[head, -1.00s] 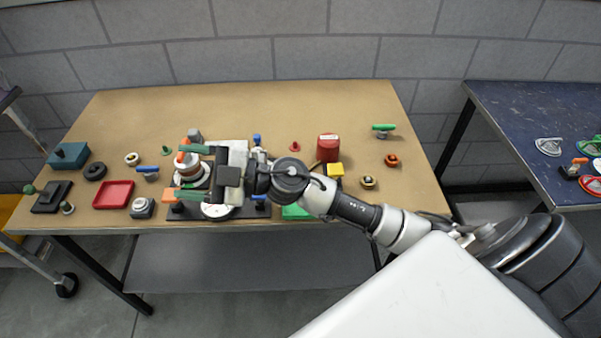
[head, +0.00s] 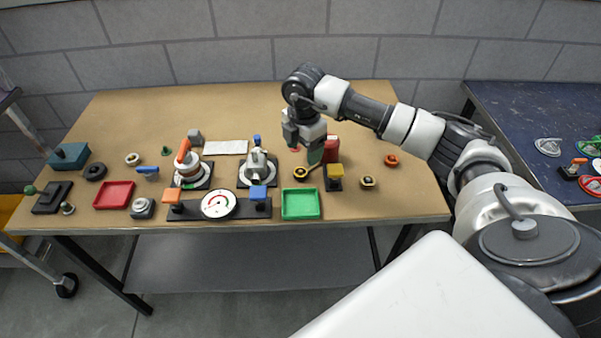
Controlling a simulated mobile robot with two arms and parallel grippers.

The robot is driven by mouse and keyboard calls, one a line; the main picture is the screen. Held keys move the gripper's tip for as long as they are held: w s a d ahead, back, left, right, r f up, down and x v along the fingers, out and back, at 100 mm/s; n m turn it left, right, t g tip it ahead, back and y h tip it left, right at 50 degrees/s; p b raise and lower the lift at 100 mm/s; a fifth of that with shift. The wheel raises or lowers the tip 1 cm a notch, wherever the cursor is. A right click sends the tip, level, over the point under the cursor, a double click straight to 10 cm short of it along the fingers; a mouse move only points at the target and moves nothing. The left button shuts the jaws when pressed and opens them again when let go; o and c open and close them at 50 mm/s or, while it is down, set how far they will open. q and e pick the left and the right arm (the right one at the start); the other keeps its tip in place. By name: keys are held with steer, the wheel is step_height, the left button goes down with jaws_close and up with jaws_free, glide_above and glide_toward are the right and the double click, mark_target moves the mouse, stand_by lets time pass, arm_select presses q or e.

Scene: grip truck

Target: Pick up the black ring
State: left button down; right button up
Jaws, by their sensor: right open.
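The black ring (head: 95,171) lies flat on the left part of the wooden table, between a teal box and a small cream ring. Nothing covers it. My right gripper (head: 307,153) is open and points down above the right-middle of the table, far to the right of the ring. One green finger shows; the other is hard to make out. I see nothing held in it. My left gripper is not in view.
Near the ring are the teal box (head: 69,156), the cream ring (head: 132,159) and a red tray (head: 114,195). Valves, a gauge (head: 218,204) and a green tray (head: 300,204) fill the middle front. The table's back left is clear.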

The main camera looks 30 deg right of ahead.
mark_target(300, 170)
steer(key=f, duration=0.5)
steer(key=f+p, duration=0.1)
steer(key=f, duration=0.1)
steer(key=shift+w+a+f, duration=0.25)
steer(key=shift+a+f, duration=0.05)
steer(key=shift+c, duration=0.3)
steer(key=c, duration=1)
